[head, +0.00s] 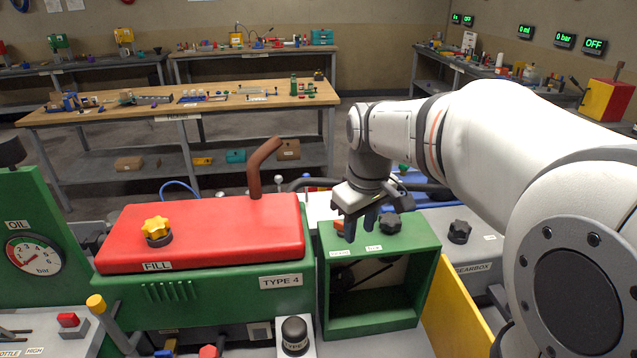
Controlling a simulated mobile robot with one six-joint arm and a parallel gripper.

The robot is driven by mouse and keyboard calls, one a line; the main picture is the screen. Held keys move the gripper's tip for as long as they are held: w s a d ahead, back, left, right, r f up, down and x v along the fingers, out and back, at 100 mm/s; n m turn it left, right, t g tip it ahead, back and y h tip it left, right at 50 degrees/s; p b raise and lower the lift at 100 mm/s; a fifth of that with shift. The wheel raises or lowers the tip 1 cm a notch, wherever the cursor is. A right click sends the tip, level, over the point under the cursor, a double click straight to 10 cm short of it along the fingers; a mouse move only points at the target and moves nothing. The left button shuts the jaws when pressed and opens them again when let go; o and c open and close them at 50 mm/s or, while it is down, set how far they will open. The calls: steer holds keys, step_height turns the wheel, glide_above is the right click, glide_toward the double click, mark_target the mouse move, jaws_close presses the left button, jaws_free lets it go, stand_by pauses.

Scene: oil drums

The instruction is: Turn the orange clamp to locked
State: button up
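A small orange part (338,226), which looks like the orange clamp, sits on top of the green open-fronted box, near its left front edge. It is partly hidden by my gripper, so I cannot tell which way it is turned. My gripper (360,226) points down over the box top, just right of the orange part. Its two dark fingers show a gap with nothing visible between them. I cannot tell whether a finger touches the orange part. Two small white labels (373,248) are on the box's front edge; their text is too small to read.
A black knob (389,223) stands on the box top close right of my gripper. The red-topped green machine (200,235) with a yellow star knob (156,228) and brown pipe (262,165) is to the left. A yellow panel (458,310) stands at the right.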

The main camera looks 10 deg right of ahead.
steer(key=w+n, duration=0.1)
steer(key=w, duration=0.3)
steer(key=w+n+g, duration=0.1)
steer(key=w+n, duration=0.1)
steer(key=w, duration=0.2)
steer(key=w+n, duration=0.1)
steer(key=w, duration=0.3)
steer(key=shift+a+f+p, duration=0.1)
steer(key=shift+f+p, duration=0.25)
steer(key=shift+p, duration=0.05)
steer(key=shift+w+f+n, duration=0.2)
steer(key=shift+n, duration=0.1)
step_height(320, 180, down, 8)
steer(key=shift+r+p, duration=0.25)
steer(key=shift+p, duration=0.3)
steer(key=shift+c, duration=0.3)
jaws_close()
